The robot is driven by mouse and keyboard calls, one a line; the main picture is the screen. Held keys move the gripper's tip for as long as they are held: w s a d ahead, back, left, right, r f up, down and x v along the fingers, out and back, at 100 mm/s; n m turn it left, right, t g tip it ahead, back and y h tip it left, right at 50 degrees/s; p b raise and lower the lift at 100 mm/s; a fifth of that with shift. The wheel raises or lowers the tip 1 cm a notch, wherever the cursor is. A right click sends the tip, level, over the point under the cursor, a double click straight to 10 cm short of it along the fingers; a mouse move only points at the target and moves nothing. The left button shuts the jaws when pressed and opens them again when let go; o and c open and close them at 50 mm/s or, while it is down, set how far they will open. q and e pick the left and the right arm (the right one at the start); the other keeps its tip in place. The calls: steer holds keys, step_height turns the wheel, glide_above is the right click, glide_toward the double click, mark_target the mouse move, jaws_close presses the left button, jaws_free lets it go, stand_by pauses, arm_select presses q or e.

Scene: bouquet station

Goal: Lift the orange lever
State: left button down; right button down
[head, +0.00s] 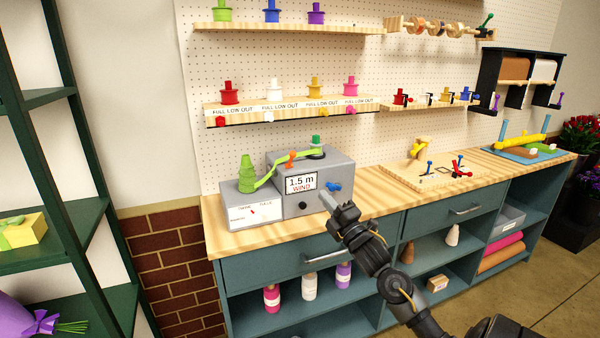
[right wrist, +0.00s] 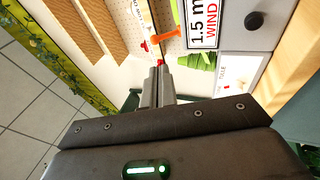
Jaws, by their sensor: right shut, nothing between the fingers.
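In the right wrist view the orange lever (right wrist: 170,36) shows just past the fingertips, beside the display (right wrist: 204,28). My right gripper (head: 327,201) is shut and empty, in front of the machine and to the lower right of the lever in the head view. In the right wrist view its fingertips (right wrist: 160,68) are together and look apart from the lever. My left gripper is not in view.
A green ribbon (head: 266,181) runs from a green cone (head: 247,174) past the lever. A blue knob (head: 334,187) and a black knob (head: 302,206) are on the machine's front. Shelves of spools (head: 229,94) hang above.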

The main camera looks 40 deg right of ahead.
steer(key=shift+s+a+r, duration=0.1)
steer(key=shift+s+r, duration=0.05)
steer(key=shift+r, duration=0.35)
steer(key=p, duration=0.5)
glide_toward(295, 156)
steer(key=x, duration=0.6)
steer(key=shift+w, duration=0.5)
steer(key=shift+r, duration=0.1)
